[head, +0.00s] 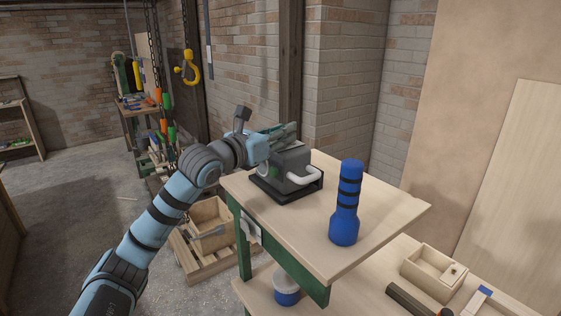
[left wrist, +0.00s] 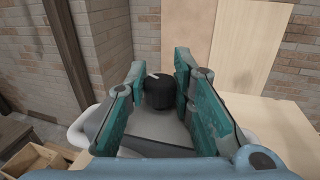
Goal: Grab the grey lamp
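A grey box-shaped lamp (head: 292,160) with pale curved handles and a black base stands on the wooden table top. My left gripper (head: 285,133) is right above it, at its top, and partly hides it. In the left wrist view, the two green fingers of my left gripper (left wrist: 158,75) are spread apart. A black knob on top of the grey lamp (left wrist: 172,134) shows between them. The fingers look open beside the knob; whether either touches it is hard to tell. My right gripper is in neither view.
A blue flashlight (head: 346,205) stands upright on the table top (head: 385,213), right of the lamp. A lower bench holds a small wooden box (head: 420,275). A brick wall rises behind the table.

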